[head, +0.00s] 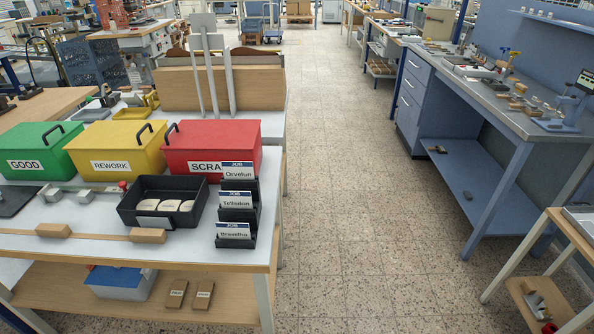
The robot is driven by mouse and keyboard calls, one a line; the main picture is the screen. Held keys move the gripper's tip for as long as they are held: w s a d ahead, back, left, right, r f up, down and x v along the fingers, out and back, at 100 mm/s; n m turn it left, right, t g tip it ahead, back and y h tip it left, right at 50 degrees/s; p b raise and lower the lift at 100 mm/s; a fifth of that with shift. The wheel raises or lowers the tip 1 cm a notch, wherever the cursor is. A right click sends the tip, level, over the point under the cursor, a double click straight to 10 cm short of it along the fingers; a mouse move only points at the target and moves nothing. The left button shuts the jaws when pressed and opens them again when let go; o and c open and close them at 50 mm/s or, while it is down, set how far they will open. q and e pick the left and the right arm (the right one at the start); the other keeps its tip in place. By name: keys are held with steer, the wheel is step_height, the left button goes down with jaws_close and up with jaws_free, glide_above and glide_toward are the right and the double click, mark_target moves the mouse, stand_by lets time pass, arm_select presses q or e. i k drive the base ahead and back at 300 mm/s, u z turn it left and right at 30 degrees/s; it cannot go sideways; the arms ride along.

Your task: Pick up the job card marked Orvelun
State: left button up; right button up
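The job card marked Orvelun (238,172) is a white card with a blue JOB header. It stands upright in the rearmost slot of a black stepped card rack (237,242) at the right end of the near table. The card marked Tellodun (236,200) stands in the middle slot. A card that seems to read Bravelho (233,230) stands in the front slot. Neither of my grippers is in view.
Left of the rack, a black tray (130,213) holds several pale round pieces. Behind are a red SCRAP bin (215,140), a yellow REWORK bin (115,145) and a green GOOD bin (38,145). Open speckled floor (345,220) lies right of the table.

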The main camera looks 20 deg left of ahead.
mark_target(231, 170)
steer(key=z, duration=0.55)
steer(key=i, duration=1.1)
steer(key=u, duration=0.95)
